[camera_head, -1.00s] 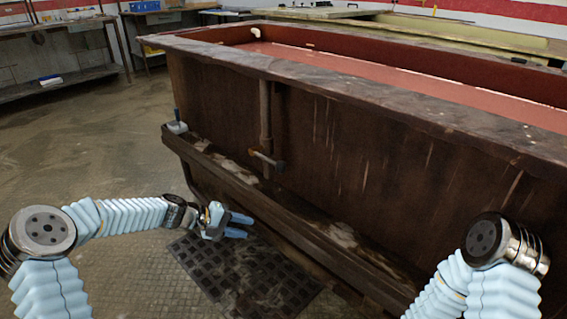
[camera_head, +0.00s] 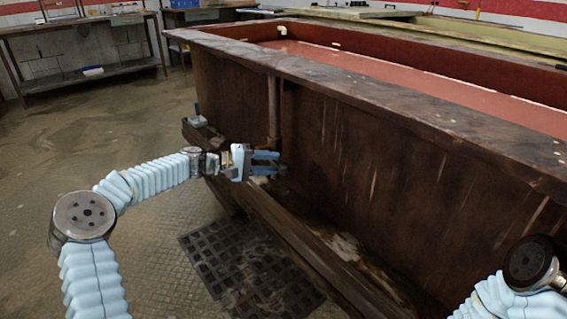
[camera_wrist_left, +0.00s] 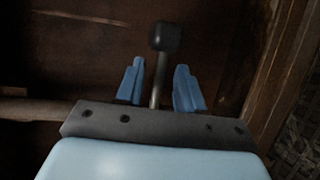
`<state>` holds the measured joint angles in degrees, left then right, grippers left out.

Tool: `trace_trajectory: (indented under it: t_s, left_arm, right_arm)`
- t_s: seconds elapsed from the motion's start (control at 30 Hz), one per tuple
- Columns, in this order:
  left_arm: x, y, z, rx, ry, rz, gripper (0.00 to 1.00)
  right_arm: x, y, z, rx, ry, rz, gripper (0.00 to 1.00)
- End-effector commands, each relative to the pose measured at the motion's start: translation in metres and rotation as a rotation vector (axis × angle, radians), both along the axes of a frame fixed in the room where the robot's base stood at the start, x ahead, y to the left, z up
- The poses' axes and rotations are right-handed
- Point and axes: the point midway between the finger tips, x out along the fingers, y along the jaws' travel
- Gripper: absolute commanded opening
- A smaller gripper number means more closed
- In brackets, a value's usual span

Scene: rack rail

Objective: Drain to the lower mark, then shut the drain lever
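The drain lever's dark knob (camera_wrist_left: 165,38) and thin metal shaft (camera_wrist_left: 155,88) show in the left wrist view. My left gripper (camera_wrist_left: 160,85) is open, with one blue finger on each side of the shaft and visible gaps. In the head view my left gripper (camera_head: 278,163) is at the tank's side, by the lower end of a vertical pipe (camera_head: 273,105), and hides most of the lever. The brown tank (camera_head: 400,170) holds a reddish surface (camera_head: 400,72). Small pale marks (camera_head: 336,45) show on its far inner wall; which is the lower mark, I cannot tell. My right gripper is out of view.
A ledge (camera_head: 300,235) runs along the tank's foot below my left arm. A dark floor grate (camera_head: 245,268) lies in front of it. A workbench (camera_head: 85,75) stands at the back left. The floor at left is clear.

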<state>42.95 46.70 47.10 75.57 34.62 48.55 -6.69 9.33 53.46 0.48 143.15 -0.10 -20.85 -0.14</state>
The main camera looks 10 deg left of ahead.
Motion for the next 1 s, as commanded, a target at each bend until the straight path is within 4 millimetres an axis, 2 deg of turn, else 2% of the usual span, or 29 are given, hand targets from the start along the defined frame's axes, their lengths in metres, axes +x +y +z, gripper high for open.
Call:
trace_trajectory:
  t_s: [0.1,0.23,0.6,0.87,1.0]
  left_arm:
    - [0.01,-0.02,-0.003,0.0,0.0,-0.002,0.37]
    - [0.017,-0.032,-0.006,0.0,0.0,-0.001,0.37]
    - [0.021,-0.037,-0.008,0.001,0.0,0.001,0.37]
    - [0.021,-0.037,-0.008,0.001,0.0,0.0,0.0]
    - [0.02,-0.037,-0.008,0.001,0.0,0.0,0.0]
  right_arm:
    - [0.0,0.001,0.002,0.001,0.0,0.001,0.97]
    - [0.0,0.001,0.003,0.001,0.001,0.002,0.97]
    - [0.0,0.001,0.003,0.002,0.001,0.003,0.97]
    - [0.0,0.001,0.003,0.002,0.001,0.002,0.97]
    - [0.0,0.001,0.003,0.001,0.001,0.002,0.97]
